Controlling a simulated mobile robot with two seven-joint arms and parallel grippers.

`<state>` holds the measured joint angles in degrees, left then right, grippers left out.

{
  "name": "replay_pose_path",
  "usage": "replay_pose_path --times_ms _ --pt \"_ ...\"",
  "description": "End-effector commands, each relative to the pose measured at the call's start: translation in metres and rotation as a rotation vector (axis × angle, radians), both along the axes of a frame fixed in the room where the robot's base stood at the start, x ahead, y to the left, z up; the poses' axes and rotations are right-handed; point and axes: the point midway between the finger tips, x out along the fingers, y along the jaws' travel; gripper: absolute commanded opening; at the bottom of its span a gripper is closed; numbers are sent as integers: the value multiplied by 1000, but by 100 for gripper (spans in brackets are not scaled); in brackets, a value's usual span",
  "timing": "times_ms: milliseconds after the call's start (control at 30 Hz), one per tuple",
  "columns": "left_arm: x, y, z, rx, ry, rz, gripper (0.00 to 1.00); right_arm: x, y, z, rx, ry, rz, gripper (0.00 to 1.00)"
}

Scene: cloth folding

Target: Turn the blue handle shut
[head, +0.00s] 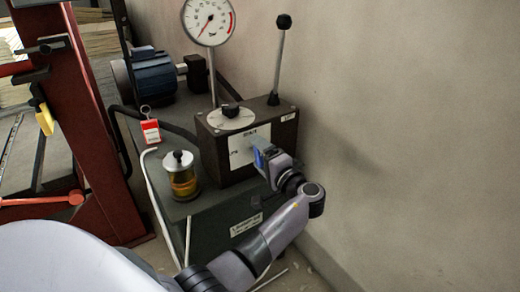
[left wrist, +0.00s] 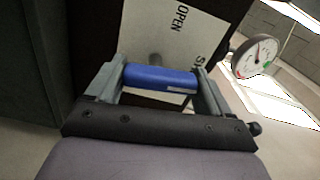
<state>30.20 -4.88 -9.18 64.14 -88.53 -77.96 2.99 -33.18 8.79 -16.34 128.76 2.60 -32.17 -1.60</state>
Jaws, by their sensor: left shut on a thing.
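The blue handle (left wrist: 160,78) is a short cylinder in front of a white plate (left wrist: 170,35) on the dark control box (head: 245,140). In the left wrist view the plate shows the word OPEN and part of a word starting with S. My left gripper (left wrist: 158,82) has one finger at each end of the handle and is shut on it. In the head view my left gripper (head: 264,160) is at the front of the box and hides most of the handle. My right gripper is in neither view.
A pressure gauge (head: 209,20) stands on a post behind the box, and a black-knobbed lever (head: 280,60) rises from its top. A jar of amber liquid (head: 181,177) and a red tag (head: 151,131) are at the left. A bare wall (head: 410,120) is close on the right.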

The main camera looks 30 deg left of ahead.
Motion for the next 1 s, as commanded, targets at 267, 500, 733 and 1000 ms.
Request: replay_pose_path --times_ms 267,500,733,1000 --pt "1 0 2 47 106 -1 51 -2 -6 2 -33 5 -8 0" --pt "2 0 1 60 137 -1 51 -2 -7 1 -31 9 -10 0" --pt "2 0 1 61 140 -1 51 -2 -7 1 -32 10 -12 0" --pt "1 0 1 61 139 0 100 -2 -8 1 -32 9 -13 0"
